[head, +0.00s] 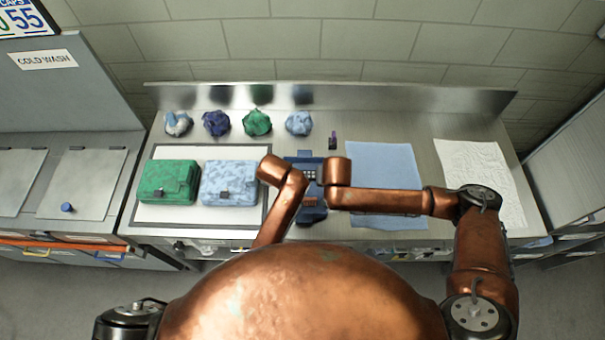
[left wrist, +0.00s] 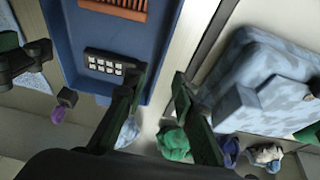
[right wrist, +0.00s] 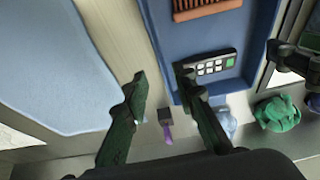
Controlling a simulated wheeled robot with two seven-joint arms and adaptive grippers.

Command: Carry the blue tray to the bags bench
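The blue tray (head: 305,158) lies on the metal bench, partly hidden under my arms in the head view. It holds a small keypad-like device (left wrist: 103,66) and a ribbed orange-brown piece (right wrist: 205,8). In the left wrist view, my left gripper (left wrist: 160,80) is open, with one finger over the tray's inside and one outside its side wall. In the right wrist view, my right gripper (right wrist: 162,72) is open, its fingers on either side of the opposite wall. Wrist links hide both grippers in the head view. I cannot tell whether the fingers touch the tray.
A green bag (head: 167,182) and a pale blue patterned bag (head: 230,184) sit on a white mat left of the tray. A blue cloth (head: 384,165) and a white textured sheet (head: 480,180) lie right. Several crumpled cloths (head: 257,122) and a small purple item (head: 333,140) are behind.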

